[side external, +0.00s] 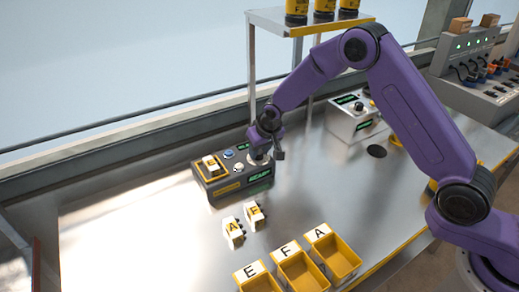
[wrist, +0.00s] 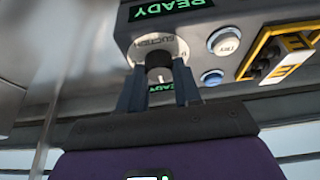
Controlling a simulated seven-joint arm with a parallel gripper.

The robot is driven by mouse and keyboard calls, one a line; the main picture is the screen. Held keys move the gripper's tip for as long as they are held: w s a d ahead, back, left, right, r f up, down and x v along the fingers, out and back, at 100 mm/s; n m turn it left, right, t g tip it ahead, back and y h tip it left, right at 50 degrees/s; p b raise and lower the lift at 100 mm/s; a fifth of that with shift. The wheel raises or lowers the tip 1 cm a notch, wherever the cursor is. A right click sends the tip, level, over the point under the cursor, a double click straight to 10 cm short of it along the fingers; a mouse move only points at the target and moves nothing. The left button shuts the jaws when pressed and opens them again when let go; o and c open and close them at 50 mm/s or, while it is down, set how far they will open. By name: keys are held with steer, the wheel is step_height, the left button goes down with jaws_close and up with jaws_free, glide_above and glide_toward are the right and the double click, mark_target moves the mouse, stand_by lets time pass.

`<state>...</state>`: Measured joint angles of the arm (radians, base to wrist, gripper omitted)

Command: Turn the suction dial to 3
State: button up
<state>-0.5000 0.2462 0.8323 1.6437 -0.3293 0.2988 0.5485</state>
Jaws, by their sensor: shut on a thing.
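The suction dial is a black knob (wrist: 158,60) on a round pale plate (wrist: 176,46) lettered SUCTION, set in the top of the grey seeder box (side external: 226,198). My gripper (wrist: 159,76) points at it, with one finger on each side of the knob, shut on it. In the side external view my gripper (side external: 266,150) is at the box's right end and partly hides the dial. The number the dial points at is too small to read. The box's green display (wrist: 172,8) reads READY.
A lettered block (side external: 211,163) sits in the box's yellow frame, beside blue (side external: 229,154) and pale (side external: 239,168) buttons. Two blocks, A (side external: 233,229) and F (side external: 254,213), stand in front. Yellow bins E, F and A (side external: 338,262) line the front edge. Another grey box (side external: 350,122) stands behind right.

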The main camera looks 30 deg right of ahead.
stand_by(0.3)
steer(key=o, duration=1)
steer(key=shift+o, duration=0.2)
steer(key=v, duration=1.7)
steer(key=shift+r, duration=0.3)
steer(key=shift+s, duration=0.15)
steer(key=s+d+n+g, duration=0.1)
steer(key=s+d+n, duration=0.3)
steer(key=s, duration=0.8)
steer(key=s+d+n+g, duration=0.2)
steer(key=s+d+n, duration=0.1)
steer(key=s, duration=0.9)
steer(key=s+d+n+g, duration=0.1)
steer(key=s+d+n, duration=0.3)
steer(key=s, duration=0.8)
steer(key=shift+s+d+f+n, duration=0.35)
steer(key=shift+s+f+n, duration=0.05)
steer(key=shift+n, duration=0.4)
